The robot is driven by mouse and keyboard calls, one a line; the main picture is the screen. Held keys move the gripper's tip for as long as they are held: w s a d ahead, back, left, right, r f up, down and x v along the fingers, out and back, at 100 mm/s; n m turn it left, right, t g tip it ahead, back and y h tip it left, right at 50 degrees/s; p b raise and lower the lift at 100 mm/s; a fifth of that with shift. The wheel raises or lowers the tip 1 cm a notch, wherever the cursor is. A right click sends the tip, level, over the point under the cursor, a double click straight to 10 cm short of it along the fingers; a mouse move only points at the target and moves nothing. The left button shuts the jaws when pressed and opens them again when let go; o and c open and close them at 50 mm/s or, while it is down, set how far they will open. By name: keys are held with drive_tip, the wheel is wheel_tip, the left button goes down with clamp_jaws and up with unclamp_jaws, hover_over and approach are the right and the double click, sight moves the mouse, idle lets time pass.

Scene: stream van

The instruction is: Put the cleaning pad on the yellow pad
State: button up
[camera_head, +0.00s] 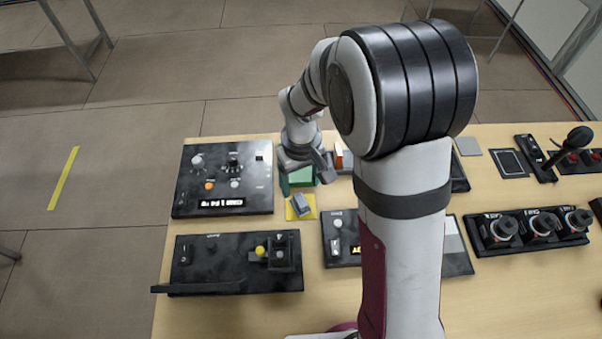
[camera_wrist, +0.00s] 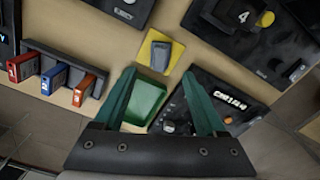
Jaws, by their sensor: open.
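A small grey block (camera_head: 301,202), which looks like the cleaning pad, lies on the yellow pad (camera_head: 291,213). The block appears between and beyond the fingertips, apart from both. In the head view my gripper (camera_head: 308,170) is above the green tray, behind the yellow pad.
A green tray (camera_wrist: 146,104) is empty beside the yellow pad. A rack with red (camera_wrist: 24,66), blue (camera_wrist: 54,78) and orange (camera_wrist: 84,88) blocks stands nearby. Black control panels (camera_head: 222,178) surround the pad closely. Black dial units (camera_head: 528,230) stand at the right.

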drive_tip(key=s+d+r+m, duration=0.4)
drive_tip(key=s+r+m, duration=0.1)
drive_tip(key=s+r, duration=0.65)
drive_tip(key=s+r+m+y, duration=0.1)
drive_tip(key=s+m, duration=0.4)
drive_tip(key=s, duration=0.6)
drive_tip(key=shift+y, duration=0.4)
